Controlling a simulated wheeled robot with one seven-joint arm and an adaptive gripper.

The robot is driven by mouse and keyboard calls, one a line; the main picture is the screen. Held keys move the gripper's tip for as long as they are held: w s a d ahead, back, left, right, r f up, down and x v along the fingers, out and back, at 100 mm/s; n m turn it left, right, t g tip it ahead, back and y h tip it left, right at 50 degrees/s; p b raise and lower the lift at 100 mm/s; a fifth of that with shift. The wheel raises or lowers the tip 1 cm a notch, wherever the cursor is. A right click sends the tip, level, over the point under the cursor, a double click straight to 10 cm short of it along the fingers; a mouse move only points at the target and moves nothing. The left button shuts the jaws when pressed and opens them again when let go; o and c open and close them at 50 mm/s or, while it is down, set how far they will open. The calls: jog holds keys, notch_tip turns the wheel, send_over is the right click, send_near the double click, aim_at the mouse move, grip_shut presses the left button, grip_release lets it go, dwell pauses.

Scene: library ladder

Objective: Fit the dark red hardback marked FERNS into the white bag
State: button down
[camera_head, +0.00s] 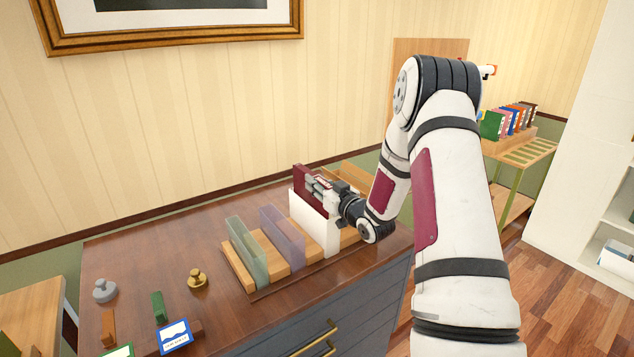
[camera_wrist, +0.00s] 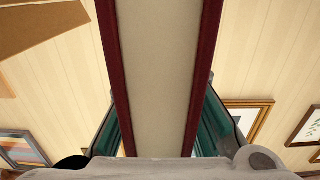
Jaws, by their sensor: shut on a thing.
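The dark red hardback (camera_head: 300,178) stands upright at the white bag (camera_head: 308,222) in the head view. Its lower part is hidden behind or inside the bag's white front; I cannot tell how deep it sits. My gripper (camera_head: 322,186) is shut on the book from the right. In the wrist view the book (camera_wrist: 205,60) fills the middle, its dark red cover edges on both sides of pale pages, between my fingers (camera_wrist: 160,135). The FERNS marking cannot be read.
The bag stands in a wooden rack (camera_head: 262,262) beside a green bag (camera_head: 246,252) and a purple bag (camera_head: 283,237). Grey (camera_head: 104,290) and brass (camera_head: 197,278) weights, a green block (camera_head: 158,306) and a blue-white card (camera_head: 173,337) lie at the left. A book trolley (camera_head: 520,150) stands at the back right.

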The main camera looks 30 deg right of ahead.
jog(key=shift+f+b, duration=0.8)
jog(key=shift+f, duration=1.8)
jog(key=c, duration=1.3)
grip_release()
jog(key=shift+f, duration=0.1)
jog(key=shift+s, duration=0.2)
jog(key=s, duration=1.1)
jog(key=shift+s+d, duration=0.2)
jog(key=shift+s, duration=0.15)
jog(key=shift+w, duration=0.1)
